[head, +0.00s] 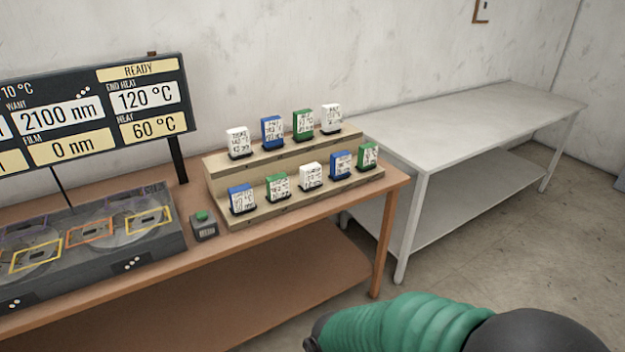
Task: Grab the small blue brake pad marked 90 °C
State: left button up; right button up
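Three small blue-and-white labelled blocks stand on a two-step wooden rack (285,158). One blue block (272,132) is second from the left on the upper step. Another blue block (241,199) is at the left end of the lower step. The third blue block (341,164) is second from the right on the lower step. Their printed labels are too small to read, so I cannot tell which is marked 90 °C. Neither gripper shows. A green ribbed sleeve with dark ends, apparently part of my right arm, crosses the bottom right, apart from the rack.
White blocks (238,142) and green blocks (303,124) share the rack. A machine (95,245) and a display reading READY (95,110) stand left on the brown table (130,290). A small green-button box (203,226) sits between. A bare grey table (470,125) stands right.

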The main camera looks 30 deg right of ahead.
aim_at(241, 197)
jog(key=u, duration=0.45)
jog(key=l+u, duration=0.4)
jog(key=i+l+u, duration=0.1)
jog(key=l+u, duration=0.65)
jog(key=k+l+u, duration=0.15)
jog(key=l+u, duration=0.25)
jog(key=k+l, duration=0.05)
jog(key=l, duration=0.05)
